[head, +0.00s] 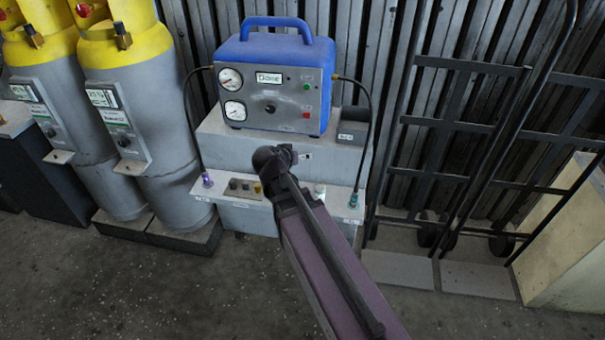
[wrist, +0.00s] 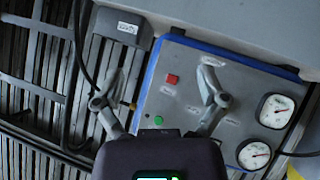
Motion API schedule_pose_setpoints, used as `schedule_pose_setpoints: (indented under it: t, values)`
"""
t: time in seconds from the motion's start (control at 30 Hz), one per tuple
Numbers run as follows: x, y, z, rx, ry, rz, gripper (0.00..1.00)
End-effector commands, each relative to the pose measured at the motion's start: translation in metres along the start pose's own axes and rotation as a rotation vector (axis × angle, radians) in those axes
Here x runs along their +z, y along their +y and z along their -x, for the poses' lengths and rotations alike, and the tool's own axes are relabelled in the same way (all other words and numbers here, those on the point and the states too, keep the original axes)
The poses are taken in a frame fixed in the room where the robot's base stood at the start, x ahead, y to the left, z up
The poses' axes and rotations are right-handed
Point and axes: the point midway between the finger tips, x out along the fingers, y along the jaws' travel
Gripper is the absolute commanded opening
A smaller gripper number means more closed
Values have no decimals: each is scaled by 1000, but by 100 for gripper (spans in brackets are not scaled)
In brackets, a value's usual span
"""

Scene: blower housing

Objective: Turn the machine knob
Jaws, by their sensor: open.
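The machine (head: 325,70) is a blue case with a grey front panel, standing on a grey block in the head view. A small black knob (head: 270,108) sits at the middle of its panel, right of the lower gauge. In the wrist view the panel (wrist: 188,105) is turned around, and I cannot make out the knob; the right-hand finger covers part of the panel. In the head view my arm's end is in front of the grey block, below the panel; the fingers are mostly hidden.
The panel also has two gauges (head: 231,79), a red button (head: 306,115) and a green light (head: 306,86). Black hoses hang on both sides. Yellow-topped cylinders (head: 125,80) stand left; black hand trucks (head: 465,125) stand right. A ledge (head: 290,200) holds small fittings.

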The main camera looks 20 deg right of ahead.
Motion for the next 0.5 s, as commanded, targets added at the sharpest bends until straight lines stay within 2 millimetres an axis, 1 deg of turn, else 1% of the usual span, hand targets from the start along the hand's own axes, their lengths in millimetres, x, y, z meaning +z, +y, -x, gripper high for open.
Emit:
schedule_pose_setpoints:
  t: [0.03,0.13,0.5]
  values:
    - [3,5,3,-3,-30,8,91]
    - [12,10,6,-15,-94,28,91]
    - [45,22,24,-92,-311,108,91]
